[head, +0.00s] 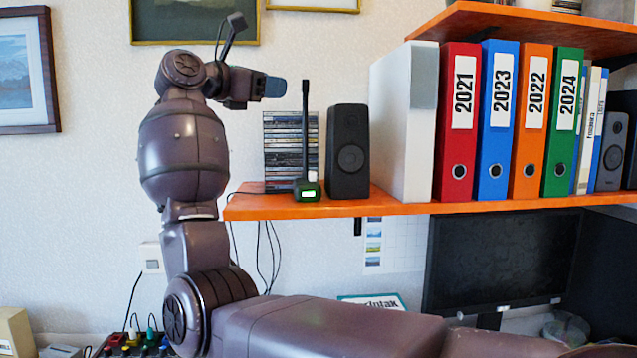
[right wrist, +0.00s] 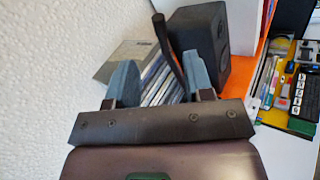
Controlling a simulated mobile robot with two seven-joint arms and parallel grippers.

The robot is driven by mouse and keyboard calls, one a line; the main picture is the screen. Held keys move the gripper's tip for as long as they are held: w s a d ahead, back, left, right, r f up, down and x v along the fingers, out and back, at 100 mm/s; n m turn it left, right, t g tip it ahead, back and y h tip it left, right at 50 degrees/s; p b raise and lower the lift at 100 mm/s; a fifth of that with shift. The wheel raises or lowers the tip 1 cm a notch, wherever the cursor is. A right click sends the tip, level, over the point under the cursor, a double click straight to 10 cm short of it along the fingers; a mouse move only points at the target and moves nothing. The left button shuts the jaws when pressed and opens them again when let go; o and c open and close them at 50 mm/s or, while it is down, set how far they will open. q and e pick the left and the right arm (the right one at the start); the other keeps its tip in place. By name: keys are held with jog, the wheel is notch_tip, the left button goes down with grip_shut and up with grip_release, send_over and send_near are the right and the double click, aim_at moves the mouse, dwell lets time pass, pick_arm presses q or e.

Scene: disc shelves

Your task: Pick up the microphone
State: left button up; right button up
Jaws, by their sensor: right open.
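The microphone (head: 305,130) is a thin black upright stem on a small base with a green lit display. It stands near the front edge of the orange shelf (head: 400,208), left of a black speaker (head: 348,150). My right gripper (head: 272,87) is to the left of the microphone's top in the head view, apart from it, with blue-grey fingers. In the right wrist view my right gripper (right wrist: 158,64) is open and empty. The microphone's dark stem (right wrist: 165,42) shows beyond and between the fingers; its base is hidden there. My left gripper is not in view.
A stack of CD cases (head: 283,150) stands just behind and left of the microphone. A white box (head: 405,125) and several coloured binders (head: 497,120) fill the shelf to the right. A monitor (head: 500,262) is below the shelf. Open air lies left of the shelf's end.

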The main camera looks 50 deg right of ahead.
aim_at(303, 89)
jog(key=shift+s+d+f+p, duration=0.1)
jog(key=shift+s+d, duration=0.1)
jog(key=shift+d, duration=1.6)
jog(key=shift+s+d+r+p, duration=0.1)
jog(key=shift+s+d+p, duration=0.05)
jog(key=shift+d, duration=1.7)
jog(key=shift+s+d+f+p, duration=0.1)
jog(key=shift+s+d, duration=0.1)
jog(key=shift+d, duration=1.6)
grip_shut()
